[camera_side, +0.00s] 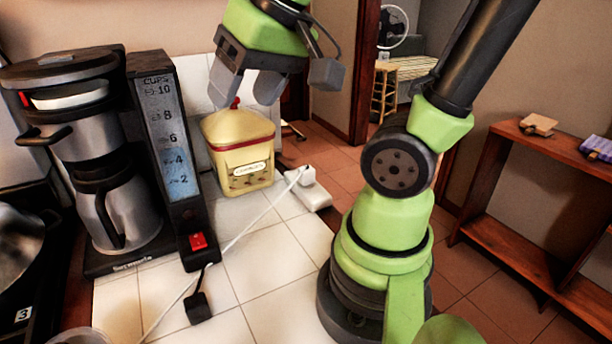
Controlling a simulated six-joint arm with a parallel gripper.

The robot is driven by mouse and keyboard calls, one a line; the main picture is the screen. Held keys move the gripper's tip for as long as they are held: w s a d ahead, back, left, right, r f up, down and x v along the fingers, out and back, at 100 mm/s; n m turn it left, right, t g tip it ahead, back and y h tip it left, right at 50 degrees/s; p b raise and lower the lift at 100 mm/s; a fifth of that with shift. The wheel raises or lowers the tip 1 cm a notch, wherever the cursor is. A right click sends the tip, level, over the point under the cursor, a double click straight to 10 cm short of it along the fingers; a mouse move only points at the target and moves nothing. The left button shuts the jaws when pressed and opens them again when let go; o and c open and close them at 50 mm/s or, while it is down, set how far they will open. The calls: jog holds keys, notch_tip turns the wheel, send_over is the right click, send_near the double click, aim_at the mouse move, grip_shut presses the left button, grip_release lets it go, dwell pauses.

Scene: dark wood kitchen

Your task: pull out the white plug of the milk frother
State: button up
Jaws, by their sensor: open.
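A white plug (305,175) sits in the far end of a white power strip (318,198) on the tiled counter, left of my arm's base. A thin white cable (240,237) runs from the plug across the tiles to the lower left. My gripper (246,94) is open, pointing down and empty. In the picture it is above and left of the plug, over the lid of a yellow canister, well apart from the plug. I cannot identify the milk frother; the cable leaves the picture at the bottom left.
The yellow canister (240,158) with a red knob stands close under my gripper. A coffee maker (115,165) stands at left. Its black plug (198,307) appears loose on the tiles. A wooden shelf (530,225) is at right. The counter's middle is mostly clear.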

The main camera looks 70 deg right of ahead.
jog(key=w+d+f+m+g+h, duration=0.15)
jog(key=w+d+f, duration=0.25)
jog(key=d, duration=0.4)
jog(key=m+g+y, duration=0.1)
jog(key=m+g, duration=0.1)
jog(key=g, duration=0.2)
send_over(307, 168)
jog(key=f, duration=1.3)
jog(key=shift+w+a+f, duration=0.15)
jog(key=shift+a+f, duration=0.05)
jog(key=shift+f, duration=0.1)
jog(key=shift+d+f, duration=0.15)
jog(key=shift+f, duration=0.1)
jog(key=shift+f, duration=0.1)
jog(key=shift+f, duration=4.4)
